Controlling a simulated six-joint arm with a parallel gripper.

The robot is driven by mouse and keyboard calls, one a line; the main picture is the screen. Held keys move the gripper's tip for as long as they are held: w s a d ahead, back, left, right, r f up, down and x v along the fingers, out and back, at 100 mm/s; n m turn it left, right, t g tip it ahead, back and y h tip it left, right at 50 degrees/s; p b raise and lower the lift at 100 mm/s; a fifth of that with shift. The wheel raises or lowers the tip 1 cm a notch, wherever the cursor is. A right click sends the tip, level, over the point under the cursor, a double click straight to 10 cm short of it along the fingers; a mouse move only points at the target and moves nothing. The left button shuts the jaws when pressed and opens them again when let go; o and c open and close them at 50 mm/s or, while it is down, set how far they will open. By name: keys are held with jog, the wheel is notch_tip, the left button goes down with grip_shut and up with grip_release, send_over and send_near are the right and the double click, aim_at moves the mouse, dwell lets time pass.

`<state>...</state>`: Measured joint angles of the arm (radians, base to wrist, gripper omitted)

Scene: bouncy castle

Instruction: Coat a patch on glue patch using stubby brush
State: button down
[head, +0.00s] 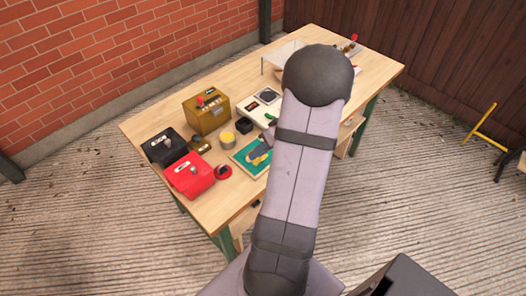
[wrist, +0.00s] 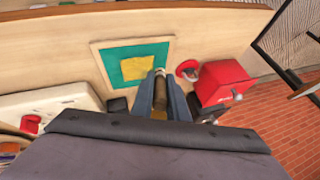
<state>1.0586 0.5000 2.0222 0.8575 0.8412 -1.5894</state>
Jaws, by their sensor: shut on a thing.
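The glue patch is a teal board with a pale border (wrist: 101,60) and a yellow area (wrist: 137,68) in its middle. In the head view the glue patch (head: 238,157) lies flat near the table's front edge, partly hidden by my arm. My gripper (wrist: 161,90) is shut on the stubby brush (wrist: 159,97), a short brown piece with a pale end, between its fingers. In the wrist view the pale end shows close to the board's lower right edge. I cannot tell whether it touches the board. In the head view my gripper (head: 267,142) is over the board's far side.
A red box (head: 188,175), a black box (head: 165,147) and a brown box (head: 206,109) stand left of the board. A yellow pot (head: 227,139), a black cup (head: 243,125) and a red round item (head: 223,171) sit close by. A white device (head: 257,107) is behind.

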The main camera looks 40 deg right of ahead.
jog(key=shift+r+p, duration=1.6)
jog(key=shift+r, duration=1.75)
jog(key=w+d+r+p, duration=0.2)
jog(key=d+r+p, duration=0.2)
jog(key=p, duration=0.3)
jog(key=shift+w+p, duration=0.15)
jog(key=shift+p, duration=0.25)
jog(key=shift+f+b, duration=1.2)
jog(key=shift+f, duration=1.25)
jog(key=shift+d+b, duration=0.1)
jog(key=shift+b, duration=1.15)
